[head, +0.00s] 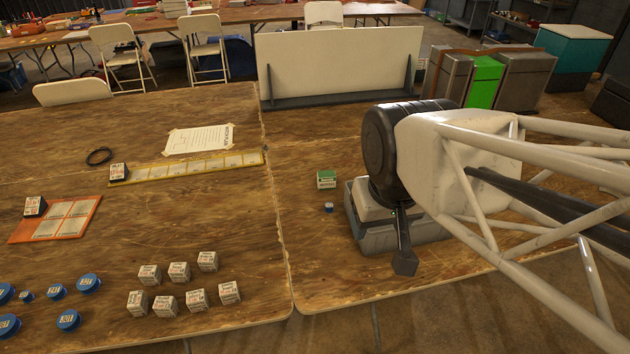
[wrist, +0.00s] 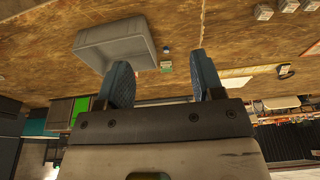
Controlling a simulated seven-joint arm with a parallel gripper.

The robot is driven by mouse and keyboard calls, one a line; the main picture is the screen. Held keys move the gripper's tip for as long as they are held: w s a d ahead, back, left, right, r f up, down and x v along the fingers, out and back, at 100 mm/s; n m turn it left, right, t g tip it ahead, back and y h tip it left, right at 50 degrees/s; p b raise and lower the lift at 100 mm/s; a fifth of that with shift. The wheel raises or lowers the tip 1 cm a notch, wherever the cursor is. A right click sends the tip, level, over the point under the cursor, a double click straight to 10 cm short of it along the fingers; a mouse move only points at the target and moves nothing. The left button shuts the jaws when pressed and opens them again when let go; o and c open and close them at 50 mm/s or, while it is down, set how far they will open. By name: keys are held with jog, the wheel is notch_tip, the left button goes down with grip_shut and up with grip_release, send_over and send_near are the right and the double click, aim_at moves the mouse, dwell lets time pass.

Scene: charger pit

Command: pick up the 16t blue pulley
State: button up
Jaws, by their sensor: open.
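Several round blue pulleys with pale labels lie on the wooden table at the lower left of the head view, such as a larger one (head: 88,284) and a small one (head: 26,296). Another small blue piece (head: 328,207) stands alone beside the grey bin; it also shows in the wrist view (wrist: 167,49). The labels are too small to read, so I cannot tell which is the 16t. My gripper (wrist: 160,60) is open and empty, its two blue-grey fingers apart. In the head view it hangs by the grey bin, right of the lone blue piece, far from the left group.
A grey bin (head: 376,240) stands under my arm. A small green-and-white box (head: 326,179) is behind the lone blue piece. Several white boxes (head: 179,272) stand right of the pulley group. A yellow strip (head: 196,166) and an orange card (head: 24,231) lie farther back.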

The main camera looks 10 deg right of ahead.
dwell(0.4)
jog(key=m+g, duration=0.3)
jog(key=m, duration=1.5)
send_over(329, 205)
notch_tip(329, 205, down, 29)
jog(key=shift+s+d+r, duration=0.1)
jog(key=shift+s+r, duration=0.05)
jog(key=shift+r, duration=0.05)
jog(key=shift+w+f, duration=0.25)
jog(key=shift+f, duration=0.1)
jog(key=shift+f, duration=1.3)
